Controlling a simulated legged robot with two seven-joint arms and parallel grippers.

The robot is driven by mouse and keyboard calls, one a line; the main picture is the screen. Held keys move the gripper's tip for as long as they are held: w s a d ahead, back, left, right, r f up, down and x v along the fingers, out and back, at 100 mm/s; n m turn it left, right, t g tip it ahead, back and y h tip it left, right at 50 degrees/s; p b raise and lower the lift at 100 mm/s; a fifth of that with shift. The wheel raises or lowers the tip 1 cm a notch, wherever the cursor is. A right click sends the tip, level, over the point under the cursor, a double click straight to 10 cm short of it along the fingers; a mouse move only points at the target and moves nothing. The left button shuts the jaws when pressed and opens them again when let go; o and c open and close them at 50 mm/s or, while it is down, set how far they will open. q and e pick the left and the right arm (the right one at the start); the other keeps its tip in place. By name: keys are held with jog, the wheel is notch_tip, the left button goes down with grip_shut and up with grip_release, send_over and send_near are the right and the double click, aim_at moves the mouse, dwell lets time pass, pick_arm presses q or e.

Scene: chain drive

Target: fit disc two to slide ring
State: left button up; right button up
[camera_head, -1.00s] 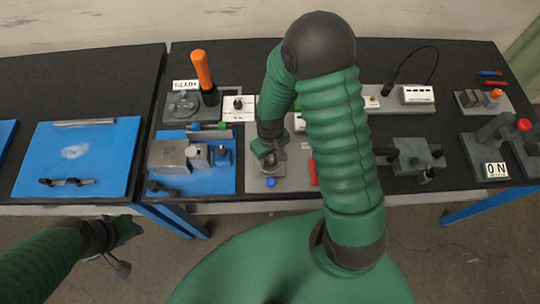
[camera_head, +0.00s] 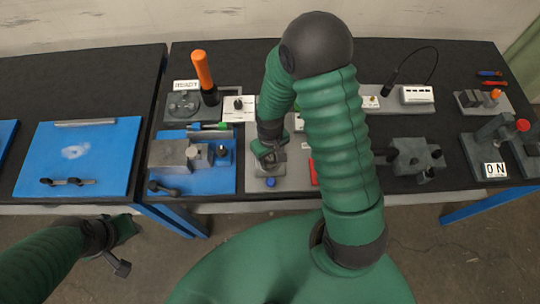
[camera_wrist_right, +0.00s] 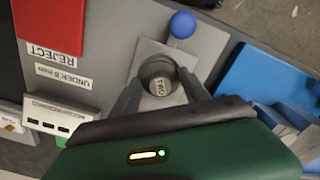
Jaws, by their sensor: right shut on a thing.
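Disc two (camera_wrist_right: 160,86), a small round grey piece whose top lettering appears to read TWO, sits between the fingers of my right gripper (camera_wrist_right: 163,92). The gripper is shut on it. A dark round rim surrounds the disc in the wrist view; I cannot tell whether this is the slide ring or how deep the disc sits. Below it is a grey block (camera_wrist_right: 150,52) with a blue knob (camera_wrist_right: 182,24) at its end. In the head view my right gripper (camera_head: 269,158) is over this block. My left gripper (camera_head: 122,247) hangs in front of the table, apart from everything; its finger opening is unclear.
A red plate (camera_wrist_right: 48,24) and labels reading REJECT and UNDER 8 mm lie beside the block. A blue tray with a grey vice (camera_head: 170,155) stands to the left. A grey clamp fixture (camera_head: 415,158) stands to the right. My right arm hides part of the bench.

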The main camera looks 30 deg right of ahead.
jog(key=shift+f+b, duration=0.35)
jog(key=shift+f, duration=0.15)
jog(key=shift+r, duration=0.15)
jog(key=shift+r+p, duration=0.4)
jog(key=shift+p, duration=0.25)
jog(key=shift+d, duration=0.15)
jog(key=shift+p, duration=0.35)
dwell(0.8)
jog(key=shift+w+f+b, duration=0.1)
jog(key=shift+f+b, duration=0.3)
jog(key=shift+f, duration=0.2)
jog(key=o, duration=1.7)
jog(key=shift+r, duration=0.1)
